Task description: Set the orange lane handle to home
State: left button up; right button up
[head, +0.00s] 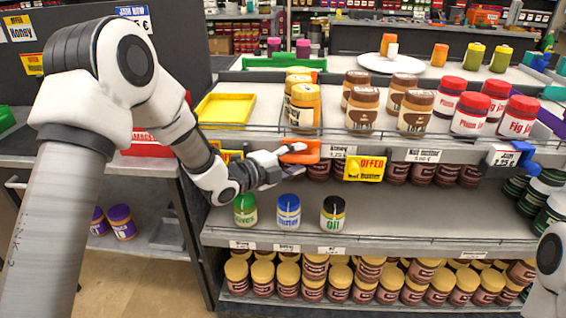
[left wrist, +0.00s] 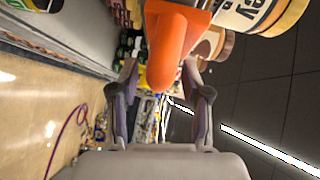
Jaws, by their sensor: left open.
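The orange lane handle (head: 306,151) sticks out from the front edge of the upper shelf, below the honey jars (head: 304,106). In the left wrist view its rounded orange end (left wrist: 170,62) lies in line with the gap between my fingers. My left gripper (head: 290,165) is open at the handle, with its fingers to either side in the left wrist view (left wrist: 162,85). I cannot tell whether a finger touches the handle. My right gripper is out of view; only part of my right arm shows at the right edge.
A yellow tray (head: 226,108) sits left of the honey jars. A yellow offer tag (head: 363,168) and a blue handle (head: 525,156) stand along the same shelf edge. Green, blue and black-lidded jars (head: 288,211) stand on the shelf below my left gripper.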

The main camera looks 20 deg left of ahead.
pick_arm(q)
jog(key=v, duration=1.1)
jog(key=shift+a, duration=0.1)
jog(key=s+d+f+n+g+y+p, duration=0.25)
jog(key=s+f+g, duration=0.25)
jog(key=s+f, duration=0.5)
jog(key=s+d+f+n+g+y+p, duration=0.1)
jog(key=s+d+f+n+g+p, duration=0.25)
jog(key=f, duration=1.15)
jog(key=s+a+f+n+g+y, duration=0.2)
jog(key=s+f+n+g, duration=0.1)
jog(key=s+n, duration=0.5)
jog(key=s+a+f+n+g+y+p, duration=0.1)
jog(key=s+a+f+n+g+y, duration=0.1)
jog(key=s+n, duration=0.7)
jog(key=shift+s+a+f+g, duration=0.45)
jog(key=shift+s+a+f, duration=0.05)
jog(key=shift+s+a, duration=0.15)
jog(key=shift+y, duration=0.25)
